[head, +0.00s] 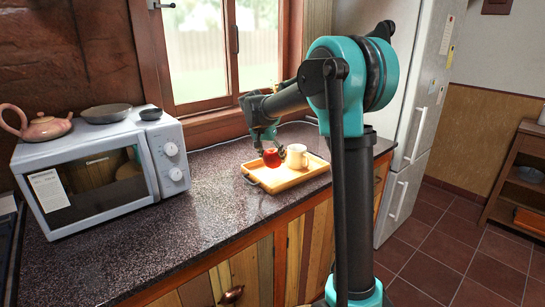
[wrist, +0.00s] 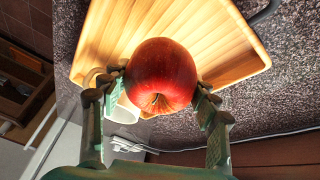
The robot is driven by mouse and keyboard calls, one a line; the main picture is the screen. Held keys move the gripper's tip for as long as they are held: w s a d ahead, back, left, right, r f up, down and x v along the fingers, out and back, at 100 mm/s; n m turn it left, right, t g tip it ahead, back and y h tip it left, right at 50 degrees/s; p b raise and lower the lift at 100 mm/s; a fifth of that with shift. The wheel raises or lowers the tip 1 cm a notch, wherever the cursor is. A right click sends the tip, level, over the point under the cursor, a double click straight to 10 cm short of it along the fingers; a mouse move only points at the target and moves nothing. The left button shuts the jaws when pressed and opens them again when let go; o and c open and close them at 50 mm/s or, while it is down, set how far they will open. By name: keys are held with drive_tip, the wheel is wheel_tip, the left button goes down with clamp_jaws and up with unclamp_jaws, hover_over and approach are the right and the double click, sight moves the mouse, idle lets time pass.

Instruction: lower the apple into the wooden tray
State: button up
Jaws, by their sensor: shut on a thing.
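The red apple (wrist: 162,72) is between the two fingers of my gripper (wrist: 160,92), which is shut on it. In the head view the apple (head: 271,158) shows at the left part of the wooden tray (head: 262,182), below the end of my arm. The light wooden tray also fills the top of the wrist view (wrist: 108,32), behind the apple. I cannot tell whether the apple touches the tray floor. My gripper (head: 270,150) points down in the head view, and its fingers are partly hidden there.
A microwave (head: 98,165) with a pink teapot (head: 38,125) on top stands left. The dark counter (head: 200,215) between is clear. A fridge (head: 412,100) is at the right.

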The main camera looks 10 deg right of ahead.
drive_tip(key=o, duration=1.4)
drive_tip(key=shift+r, duration=0.1)
